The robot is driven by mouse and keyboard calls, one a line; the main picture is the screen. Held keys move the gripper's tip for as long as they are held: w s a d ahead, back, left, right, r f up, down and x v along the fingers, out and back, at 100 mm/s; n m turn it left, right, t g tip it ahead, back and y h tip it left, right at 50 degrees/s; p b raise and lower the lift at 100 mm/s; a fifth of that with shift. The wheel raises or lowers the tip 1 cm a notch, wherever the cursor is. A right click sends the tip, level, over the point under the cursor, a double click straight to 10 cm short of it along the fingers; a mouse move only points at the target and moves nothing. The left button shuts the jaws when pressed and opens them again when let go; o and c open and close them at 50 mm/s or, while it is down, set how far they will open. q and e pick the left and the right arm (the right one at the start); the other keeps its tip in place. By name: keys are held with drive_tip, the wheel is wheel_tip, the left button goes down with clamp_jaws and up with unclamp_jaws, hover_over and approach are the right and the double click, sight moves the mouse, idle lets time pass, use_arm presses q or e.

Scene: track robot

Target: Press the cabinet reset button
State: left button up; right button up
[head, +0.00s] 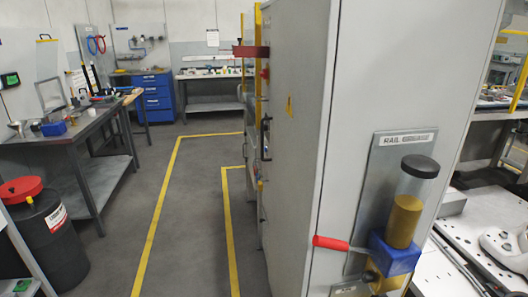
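A tall grey cabinet (300,120) fills the middle and right of the head view, seen at an angle. Its left side, seen very obliquely, has a dark handle (265,138) and a small red part (265,74) higher up. I cannot tell whether that red part is a button. No clearly recognisable reset button shows. On its right face, a plate labelled "RAIL" holds a clear cylinder (406,215) of amber grease with a black cap, a blue block (394,253) and a red-gripped lever (330,243). Neither of my grippers is in view.
Yellow floor lines (157,220) mark an open grey aisle left of the cabinet. A dark workbench (75,138) and a black drum with a red lid (45,230) stand at left. A blue drawer unit (153,97) is at the back. A perforated table (500,212) is at right.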

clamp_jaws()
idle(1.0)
